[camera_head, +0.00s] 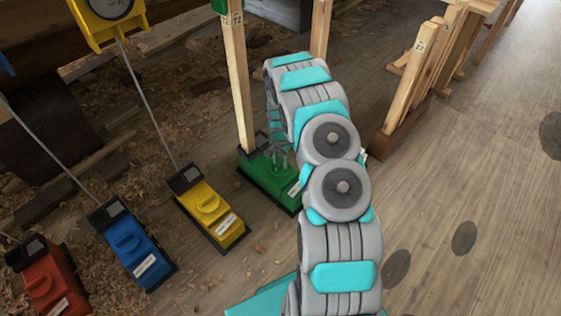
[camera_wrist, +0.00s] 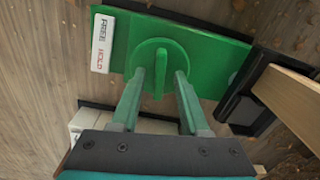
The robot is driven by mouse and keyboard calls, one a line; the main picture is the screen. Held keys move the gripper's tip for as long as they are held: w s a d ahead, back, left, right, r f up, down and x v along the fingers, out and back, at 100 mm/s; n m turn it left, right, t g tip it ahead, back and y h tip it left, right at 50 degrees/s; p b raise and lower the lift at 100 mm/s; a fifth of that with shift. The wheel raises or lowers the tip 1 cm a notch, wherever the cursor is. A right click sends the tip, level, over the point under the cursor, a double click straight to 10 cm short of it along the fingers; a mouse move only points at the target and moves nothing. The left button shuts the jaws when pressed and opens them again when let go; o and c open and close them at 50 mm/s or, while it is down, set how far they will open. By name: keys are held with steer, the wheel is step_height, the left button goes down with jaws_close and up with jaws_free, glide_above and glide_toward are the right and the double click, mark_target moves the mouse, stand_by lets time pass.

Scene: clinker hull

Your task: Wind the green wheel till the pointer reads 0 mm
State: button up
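The green wheel (camera_wrist: 160,62) is a round disc with a raised grip bar, on top of a green box (camera_wrist: 210,50) in the wrist view. In the head view the green box (camera_head: 262,178) stands on the floor at a wooden post, its wheel mostly hidden by my arm. My gripper (camera_wrist: 160,80) is open, with one finger on each side of the bar and gaps visible. It shows small in the head view (camera_head: 281,157). A white FREE/HOLD label (camera_wrist: 102,43) is at the box's end. A green part (camera_head: 219,5) is cut off at the top edge; no pointer or reading is visible.
Yellow (camera_head: 212,212), blue (camera_head: 135,248) and red (camera_head: 50,280) boxes of the same kind stand to the left, with thin rods rising from them. A yellow dial unit (camera_head: 108,18) is upper left. Wooden frames (camera_head: 415,75) stand right. Plank floor (camera_head: 470,190) is clear at lower right.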

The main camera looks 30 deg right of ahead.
jaws_close()
steer(key=shift+f+b, duration=0.15)
steer(key=shift+b, duration=0.25)
steer(key=shift+f+m+b, duration=0.1)
steer(key=shift+m+b, duration=0.6)
steer(key=shift+m, duration=0.1)
steer(key=shift+m+b, duration=1.2)
steer(key=m+b, duration=0.2)
steer(key=m, duration=0.1)
steer(key=shift+m, duration=0.3)
steer(key=shift+r+m+b, duration=0.2)
steer(key=shift+m+b, duration=0.6)
steer(key=shift+m, duration=1)
